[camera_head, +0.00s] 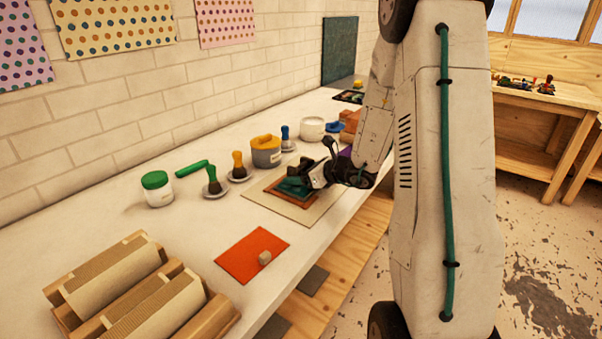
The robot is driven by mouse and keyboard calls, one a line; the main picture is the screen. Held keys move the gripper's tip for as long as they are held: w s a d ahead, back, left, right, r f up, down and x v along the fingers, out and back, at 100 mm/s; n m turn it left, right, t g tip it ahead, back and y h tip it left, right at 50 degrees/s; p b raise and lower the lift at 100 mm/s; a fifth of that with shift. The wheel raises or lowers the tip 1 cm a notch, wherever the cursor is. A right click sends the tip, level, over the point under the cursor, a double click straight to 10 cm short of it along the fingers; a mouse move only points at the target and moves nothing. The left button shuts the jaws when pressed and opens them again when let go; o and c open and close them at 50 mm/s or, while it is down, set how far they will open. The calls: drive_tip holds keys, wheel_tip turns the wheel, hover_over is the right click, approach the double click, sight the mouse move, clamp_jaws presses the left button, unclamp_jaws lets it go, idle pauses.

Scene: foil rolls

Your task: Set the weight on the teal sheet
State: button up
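The teal sheet (292,187) lies on a brown-orange sheet on a pale board on the bench, partly hidden by my gripper. My gripper (318,170) is low over the right part of the teal sheet, its dark fingers small and partly overlapping. I cannot tell whether it is open or holds anything, or whether it touches the sheet. A small grey-beige block (265,257), possibly the weight, sits on a red-orange sheet (243,262) nearer the front, apart from my gripper.
Beige ribbed rolls (135,290) in holders fill the bench's front left. A green-lidded jar (157,188), a green brush (213,182), a yellow brush (239,167) and a grey-yellow pot (266,152) stand along the wall side. Bare bench surrounds the red-orange sheet.

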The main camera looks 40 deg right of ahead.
drive_tip(key=o, duration=0.4)
drive_tip(key=shift+c, duration=0.2)
